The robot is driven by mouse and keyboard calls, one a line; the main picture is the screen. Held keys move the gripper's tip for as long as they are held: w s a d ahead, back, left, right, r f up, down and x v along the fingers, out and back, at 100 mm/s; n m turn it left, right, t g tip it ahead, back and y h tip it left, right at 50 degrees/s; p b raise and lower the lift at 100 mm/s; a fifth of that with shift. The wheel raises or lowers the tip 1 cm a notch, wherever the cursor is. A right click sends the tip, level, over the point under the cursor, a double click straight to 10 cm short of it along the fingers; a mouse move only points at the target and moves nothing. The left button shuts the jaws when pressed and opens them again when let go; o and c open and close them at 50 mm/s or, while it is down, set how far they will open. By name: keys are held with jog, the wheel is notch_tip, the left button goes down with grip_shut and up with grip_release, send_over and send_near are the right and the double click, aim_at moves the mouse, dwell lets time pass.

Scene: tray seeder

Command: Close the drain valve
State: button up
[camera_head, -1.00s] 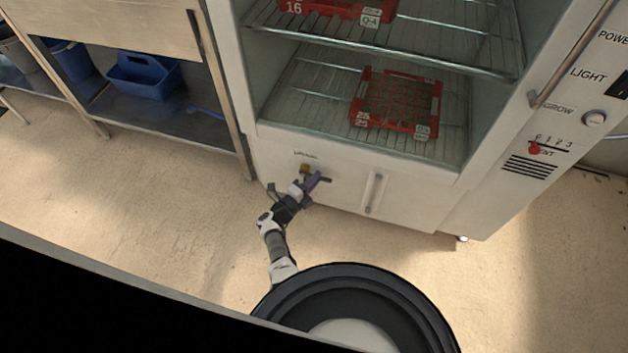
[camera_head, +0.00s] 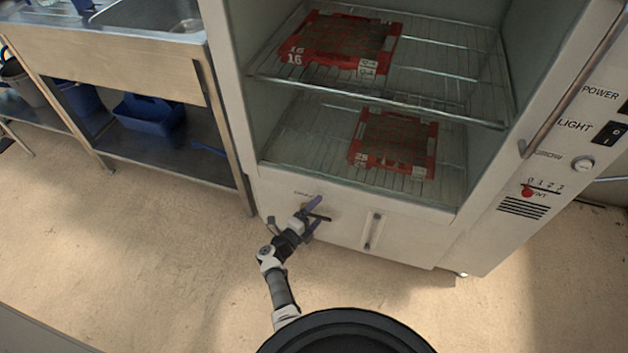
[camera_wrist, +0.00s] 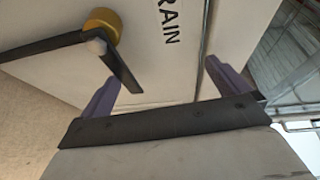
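The drain valve shows in the wrist view as a brass knob (camera_wrist: 101,24) with a dark bent lever handle (camera_wrist: 48,46), mounted on the white cabinet front beside the letters "RAIN". My gripper (camera_wrist: 166,82) is open, with its two purple fingers spread wide and nothing between them. The valve lies beyond the left finger in that view, and I cannot tell whether that finger touches the lever. In the head view my gripper (camera_head: 312,214) is at the lower cabinet front, at the valve, and covers most of it.
The white cabinet has wire shelves with two red trays, an upper one (camera_head: 338,44) and a lower one (camera_head: 393,143). A vertical handle (camera_head: 372,231) is right of the valve. A steel sink bench (camera_head: 120,65) stands left. The floor (camera_head: 130,240) in front is clear.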

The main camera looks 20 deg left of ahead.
jog(key=shift+m+t+h, duration=0.3)
jog(key=r, duration=0.4)
jog(key=r+p, duration=0.1)
jog(key=r, duration=0.4)
jog(key=r+p, duration=0.1)
jog(key=r, duration=0.3)
jog(key=shift+w+a+r, duration=0.2)
jog(key=shift+w+r, duration=0.1)
jog(key=shift+r, duration=0.1)
jog(key=c, duration=0.9)
jog(key=shift+r, duration=0.9)
jog(key=shift+w, duration=0.1)
jog(key=shift+f, duration=0.1)
